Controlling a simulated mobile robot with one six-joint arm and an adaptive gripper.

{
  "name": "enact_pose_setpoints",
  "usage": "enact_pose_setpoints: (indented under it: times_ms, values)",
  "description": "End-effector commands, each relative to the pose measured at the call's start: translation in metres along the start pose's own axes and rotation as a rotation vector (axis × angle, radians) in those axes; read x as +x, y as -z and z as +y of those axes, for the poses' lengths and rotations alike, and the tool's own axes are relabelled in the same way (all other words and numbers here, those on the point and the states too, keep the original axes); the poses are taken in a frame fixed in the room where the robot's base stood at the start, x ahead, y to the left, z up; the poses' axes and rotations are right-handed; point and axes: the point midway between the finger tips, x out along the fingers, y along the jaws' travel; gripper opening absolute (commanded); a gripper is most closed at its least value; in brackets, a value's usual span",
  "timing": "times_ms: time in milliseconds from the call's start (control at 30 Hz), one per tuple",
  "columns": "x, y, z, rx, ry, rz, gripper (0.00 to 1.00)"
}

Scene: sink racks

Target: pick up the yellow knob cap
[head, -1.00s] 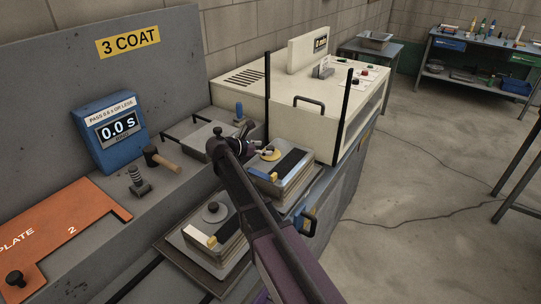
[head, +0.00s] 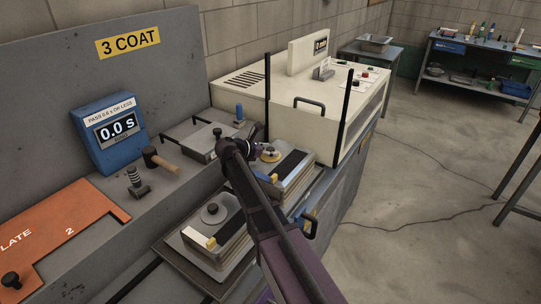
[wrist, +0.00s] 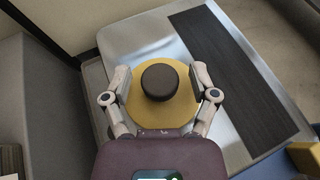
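The yellow knob cap (wrist: 160,116) is a round yellow disc with a dark knob (wrist: 160,80) on top. In the wrist view it lies on the silver lid of a box. In the head view the yellow cap (head: 271,156) sits on the far box, partly hidden by my gripper. My gripper (wrist: 160,83) is open, with one finger on each side of the dark knob and over the disc. A gap shows between each finger and the knob. In the head view my gripper (head: 264,150) is small and its fingers are hard to make out.
The far box (head: 300,176) has a dark strip beside the cap. A nearer box (head: 229,247) carries a grey round knob cap (head: 213,214). A cream machine (head: 262,85) with two black posts stands behind. A hammer (head: 163,160) lies on the grey ledge to the left.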

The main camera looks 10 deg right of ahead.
Motion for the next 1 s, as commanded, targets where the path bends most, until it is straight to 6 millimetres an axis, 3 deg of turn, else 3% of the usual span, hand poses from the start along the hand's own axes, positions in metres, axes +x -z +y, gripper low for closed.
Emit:
enact_pose_setpoints:
  times_ms: [33,200,667,1000]
  values:
    - [0.0,0.0,0.0,0.0,0.0,0.0,0.47]
    - [0.0,0.0,0.0,0.0,0.0,0.0,0.0]
    - [-0.001,-0.001,0.0,0.0,0.0,0.0,0.0]
    - [-0.007,-0.017,0.0,0.0,0.0,0.0,0.0]
